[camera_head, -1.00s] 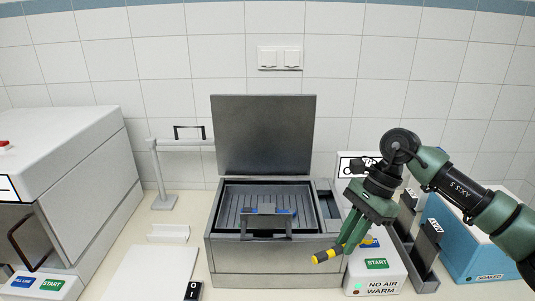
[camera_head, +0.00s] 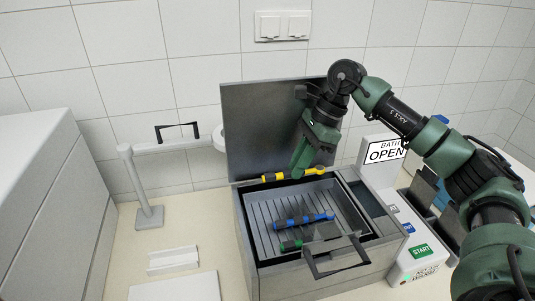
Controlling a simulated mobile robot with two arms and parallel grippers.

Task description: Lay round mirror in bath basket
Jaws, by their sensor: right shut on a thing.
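My right gripper (camera_head: 297,174) is shut on a tool with a yellow and black handle (camera_head: 272,178), held level above the back edge of the basket. I take this tool to be the round mirror; its round head cannot be made out. The bath basket (camera_head: 262,232) is a grey ribbed tray inside the open metal bath (camera_head: 248,262). My left gripper is not in view.
The raised bath lid (camera_head: 262,120) stands behind the gripper. The basket's dark handle (camera_head: 335,262) juts up at the front. A white stand (camera_head: 135,180) and small white holder (camera_head: 172,260) are at left.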

